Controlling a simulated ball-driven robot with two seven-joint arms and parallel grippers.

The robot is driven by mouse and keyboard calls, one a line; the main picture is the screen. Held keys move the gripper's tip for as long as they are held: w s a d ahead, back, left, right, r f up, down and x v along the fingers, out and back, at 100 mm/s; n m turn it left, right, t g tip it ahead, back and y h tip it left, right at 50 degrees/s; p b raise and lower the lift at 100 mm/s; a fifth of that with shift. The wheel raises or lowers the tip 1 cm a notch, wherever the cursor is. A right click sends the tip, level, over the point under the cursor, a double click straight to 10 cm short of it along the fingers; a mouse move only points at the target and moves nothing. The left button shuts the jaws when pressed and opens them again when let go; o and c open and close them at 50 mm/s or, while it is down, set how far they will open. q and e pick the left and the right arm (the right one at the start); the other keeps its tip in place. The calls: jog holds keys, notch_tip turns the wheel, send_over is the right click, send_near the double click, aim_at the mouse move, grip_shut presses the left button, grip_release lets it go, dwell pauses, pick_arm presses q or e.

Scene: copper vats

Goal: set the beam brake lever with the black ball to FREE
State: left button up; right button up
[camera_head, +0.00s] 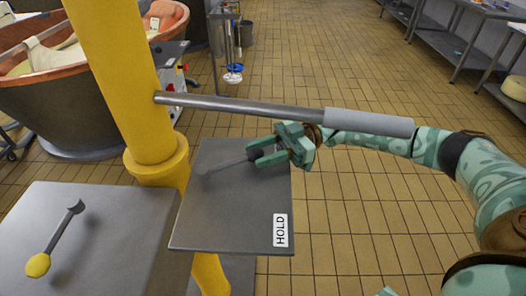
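The brake lever (228,163) is a grey rod on a tilted dark metal plate (215,215). It runs from a pivot at the plate's left side up and right to my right gripper. No black ball shows; the lever's far end is hidden at the fingers. My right gripper (264,153) has its green fingers on either side of that end, a little apart. I cannot tell whether they grip it. A white HOLD label (280,230) is at the plate's lower right. No FREE label shows.
A grey bar with a thick sleeve (368,122) runs from the yellow post (125,85) just above my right gripper. A second plate with a yellow-knobbed lever (38,265) is at lower left. A copper vat (60,95) stands behind.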

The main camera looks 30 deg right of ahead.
pick_arm(q)
jog(key=shift+a, duration=0.1)
pick_arm(e)
jog(key=shift+o, duration=0.5)
jog(key=shift+d, duration=0.3)
pick_arm(q)
jog(key=f+b, duration=0.1)
jog(key=s+f+b, duration=0.1)
jog(key=f+b, duration=0.1)
jog(key=b, duration=0.1)
jog(key=shift+s+f, duration=0.25)
jog(key=shift+f, duration=0.05)
pick_arm(e)
jog(key=s+d, duration=0.1)
jog(key=d, duration=1.4)
jog(key=shift+d, duration=0.35)
jog(key=shift+f, duration=0.1)
